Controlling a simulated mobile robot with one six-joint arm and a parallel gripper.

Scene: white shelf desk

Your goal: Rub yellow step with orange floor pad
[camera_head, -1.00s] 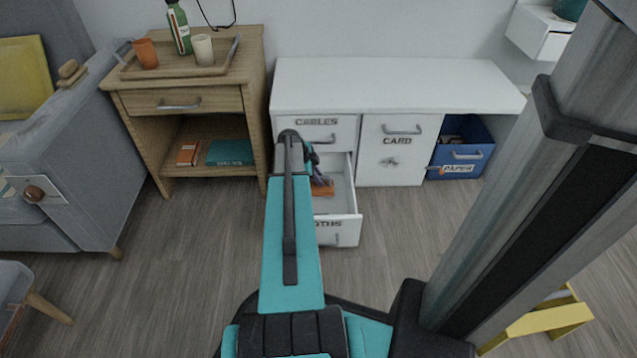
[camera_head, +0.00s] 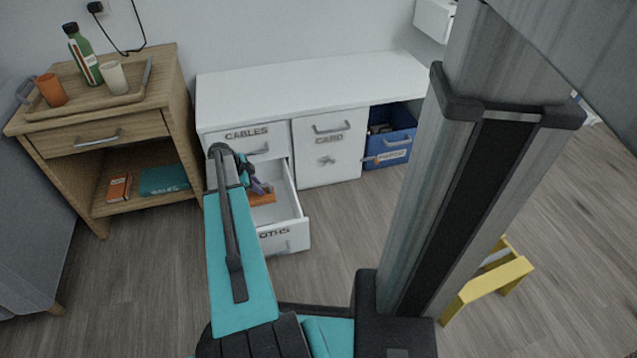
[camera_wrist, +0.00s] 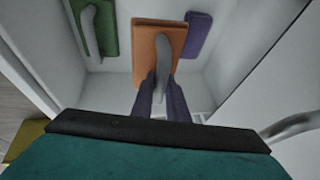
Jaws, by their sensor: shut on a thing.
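The orange floor pad (camera_wrist: 147,45), a flat block with a grey handle, is in the open lower drawer. My gripper (camera_wrist: 162,88) is shut on the pad's handle in the wrist view. In the head view, the pad (camera_head: 262,198) shows low in the drawer, with my gripper (camera_head: 258,186) over it and partly hidden by my arm. The yellow step (camera_head: 492,282) stands on the floor at the right, partly hidden behind my column.
The open drawer (camera_head: 287,240) has walls close around the pad. A green pad (camera_wrist: 108,28) and a purple pad (camera_wrist: 197,35) lie beside it. A wooden cabinet (camera_head: 95,134) stands left, a blue paper bin (camera_head: 390,150) right. The floor before the desk is clear.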

